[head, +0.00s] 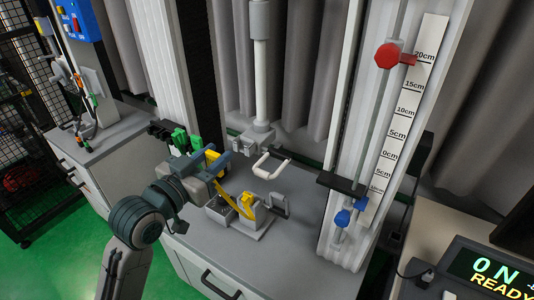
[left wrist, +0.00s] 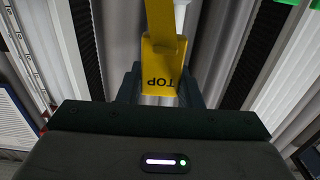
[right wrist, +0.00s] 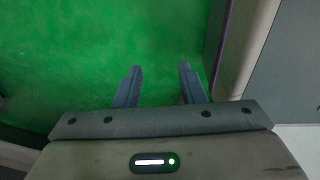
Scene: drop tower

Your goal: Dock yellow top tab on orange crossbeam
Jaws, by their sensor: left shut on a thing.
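My left gripper (head: 216,163) is shut on a yellow tab (left wrist: 162,65) marked TOP; the lettering appears upside down in the left wrist view. A bit of yellow (head: 211,154) shows at the gripper in the head view. The gripper is above the grey bench, left of a white U-shaped bar (head: 272,164) hanging under a vertical rod. I cannot pick out an orange crossbeam in any view. My right gripper (right wrist: 157,85) is open and empty above green floor; it does not show in the head view.
A grey fixture (head: 254,230) with yellow arms (head: 246,205) stands on the bench just below the left gripper. Green clamps (head: 182,139) are behind it. A ruled column with a red knob (head: 388,56) and blue knobs (head: 343,218) stands right. Bare bench top lies around the fixture.

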